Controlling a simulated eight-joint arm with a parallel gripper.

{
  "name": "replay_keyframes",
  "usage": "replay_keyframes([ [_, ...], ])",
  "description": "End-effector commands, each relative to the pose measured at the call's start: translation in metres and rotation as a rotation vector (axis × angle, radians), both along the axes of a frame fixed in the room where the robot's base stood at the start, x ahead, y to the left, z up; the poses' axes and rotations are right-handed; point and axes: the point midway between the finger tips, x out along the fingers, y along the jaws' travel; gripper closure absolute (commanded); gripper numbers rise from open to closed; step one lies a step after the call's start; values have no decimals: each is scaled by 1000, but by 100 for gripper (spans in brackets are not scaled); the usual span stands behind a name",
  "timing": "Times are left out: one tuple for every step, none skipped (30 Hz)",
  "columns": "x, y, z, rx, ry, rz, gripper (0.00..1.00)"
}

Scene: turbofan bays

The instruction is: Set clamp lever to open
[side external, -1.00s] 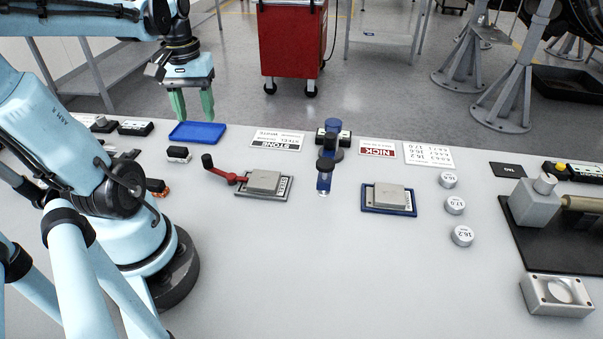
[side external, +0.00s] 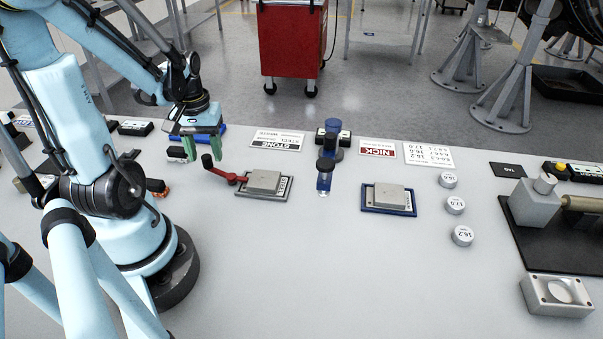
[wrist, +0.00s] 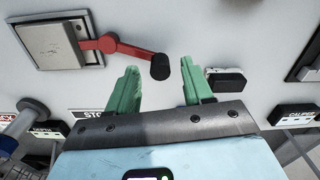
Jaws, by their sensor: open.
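The clamp lever (side external: 228,177) is a red arm with an upright black knob (side external: 207,161) at its outer end. Its inner end meets a grey block on a plate (side external: 264,183), which lies on the bench. My gripper (side external: 204,155) has green fingers and is open and empty, right beside the knob in the side view, partly in front of the blue tray. In the wrist view, the red lever (wrist: 124,50) runs from the plate (wrist: 52,42) to the black knob (wrist: 160,67). The knob lies just beyond the gap between my open fingertips (wrist: 159,80), apart from them.
A blue tray (side external: 210,135) and a small black-and-white block (side external: 177,154) stand close to my gripper. A blue upright tool (side external: 326,165) stands right of the clamp plate. A second plate with a block (side external: 389,198) lies further right. The bench front is clear.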

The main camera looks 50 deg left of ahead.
Motion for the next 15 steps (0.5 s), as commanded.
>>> replay_keyframes([
  [0, 0, -4, 0, 0, 0, 49],
  [0, 0, -6, 0, 0, 0, 49],
  [0, 0, -9, 0, 0, 0, 49],
  [0, 0, -10, 0, 0, 0, 49],
  [0, 0, -12, 0, 0, 0, 49],
  [0, 0, -13, 0, 0, 0, 49],
  [0, 0, -14, 0, 0, 0, 49],
  [0, 0, -15, 0, 0, 0, 49],
  [0, 0, -15, 0, 0, 0, 49],
  [0, 0, -16, 0, 0, 0, 49],
  [0, 0, -16, 0, 0, 0, 49],
  [0, 0, -16, 0, 0, 0, 49],
  [0, 0, -16, 0, 0, 0, 49],
  [0, 0, -16, 0, 0, 0, 49],
  [0, 0, -16, 0, 0, 0, 49],
])
